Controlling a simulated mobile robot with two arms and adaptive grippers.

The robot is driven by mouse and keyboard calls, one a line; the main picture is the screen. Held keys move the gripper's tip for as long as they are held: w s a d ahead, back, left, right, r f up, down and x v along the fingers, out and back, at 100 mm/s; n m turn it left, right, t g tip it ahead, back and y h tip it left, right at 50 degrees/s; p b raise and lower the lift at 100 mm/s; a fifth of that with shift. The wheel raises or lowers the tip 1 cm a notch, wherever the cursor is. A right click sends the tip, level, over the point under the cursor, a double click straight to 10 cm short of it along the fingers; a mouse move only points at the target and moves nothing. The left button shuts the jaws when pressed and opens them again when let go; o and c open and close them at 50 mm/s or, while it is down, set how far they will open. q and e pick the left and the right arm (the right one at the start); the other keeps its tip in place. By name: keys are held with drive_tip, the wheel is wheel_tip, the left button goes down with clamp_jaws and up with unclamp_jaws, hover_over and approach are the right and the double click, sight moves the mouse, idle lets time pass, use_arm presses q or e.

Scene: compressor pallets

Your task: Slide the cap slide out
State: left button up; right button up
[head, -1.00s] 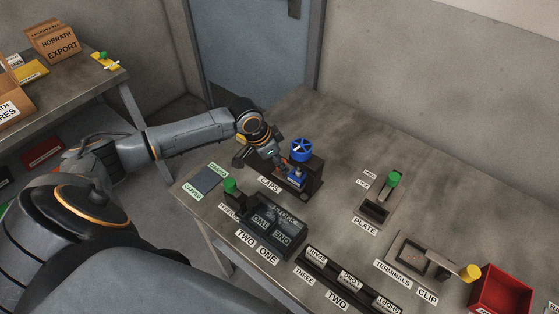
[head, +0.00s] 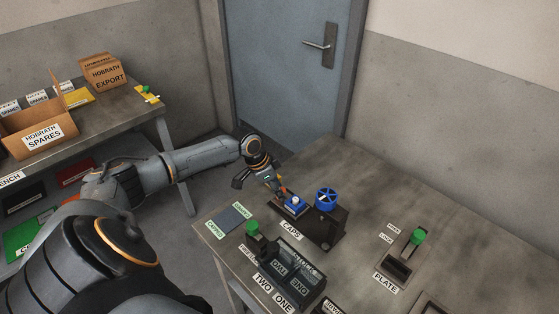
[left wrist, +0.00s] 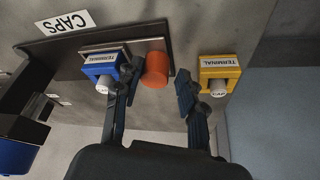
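The cap slide (left wrist: 125,48) is a flat metal plate lying out of the dark caps unit (head: 322,226), which has a blue wheel (head: 327,198) on top. A blue terminal (head: 295,203) with a white cap sits on the slide; it also shows in the left wrist view (left wrist: 101,68). The slide's orange knob (left wrist: 156,69) stands at its outer end. My left gripper (left wrist: 158,86) is open, with one finger on each side of the knob and visible gaps. It also shows in the head view (head: 278,190). My right gripper is out of view.
A yellow terminal (left wrist: 219,76) stands just beyond the finger on the right in the left wrist view. A dark two-slot holder (head: 289,272) and a green knob (head: 252,228) are in front of the unit.

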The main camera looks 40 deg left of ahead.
use_arm(q)
drive_tip(key=shift+r, duration=0.1)
drive_tip(key=v, duration=1.2)
drive_tip(key=shift+w, duration=0.1)
